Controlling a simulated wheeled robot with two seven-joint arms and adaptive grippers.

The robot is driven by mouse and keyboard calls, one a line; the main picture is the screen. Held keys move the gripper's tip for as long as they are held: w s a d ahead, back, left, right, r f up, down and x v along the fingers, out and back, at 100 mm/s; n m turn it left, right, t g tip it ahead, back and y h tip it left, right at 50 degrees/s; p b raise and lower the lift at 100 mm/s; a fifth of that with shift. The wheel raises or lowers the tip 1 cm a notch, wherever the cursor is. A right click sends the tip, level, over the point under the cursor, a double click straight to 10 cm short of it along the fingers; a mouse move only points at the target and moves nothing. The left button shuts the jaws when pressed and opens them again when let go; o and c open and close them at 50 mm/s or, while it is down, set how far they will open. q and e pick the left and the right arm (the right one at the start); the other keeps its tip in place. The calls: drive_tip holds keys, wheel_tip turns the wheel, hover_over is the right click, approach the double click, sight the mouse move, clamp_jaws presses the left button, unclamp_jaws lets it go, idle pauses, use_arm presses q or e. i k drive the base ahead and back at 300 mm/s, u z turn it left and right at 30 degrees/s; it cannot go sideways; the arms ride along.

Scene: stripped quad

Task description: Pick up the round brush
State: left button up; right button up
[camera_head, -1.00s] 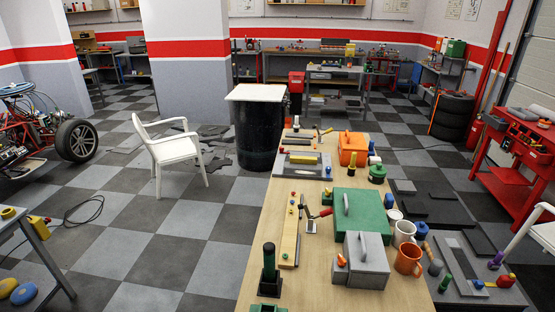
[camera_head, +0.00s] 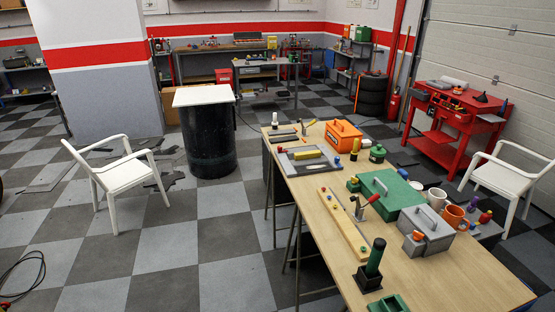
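I cannot make out with certainty which thing is the round brush. The wooden table (camera_head: 440,278) holds several tools. A dark green upright cylinder on a black square base (camera_head: 375,258) stands near its front. A small tool with a red grip (camera_head: 371,200) stands beside the long yellow bar (camera_head: 343,220). Small bottles and jars stand near the orange box (camera_head: 343,135), some partly overlapping. Neither of my grippers shows in the view.
White chairs stand left (camera_head: 122,172) and right (camera_head: 504,178).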

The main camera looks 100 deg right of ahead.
sight(275, 124)
drive_tip(key=i, duration=0.55)
drive_tip(key=z, duration=2.55)
drive_tip(key=i, duration=2.15)
drive_tip(key=z, duration=1.65)
drive_tip(key=i, duration=0.65)
drive_tip(key=u, duration=0.05)
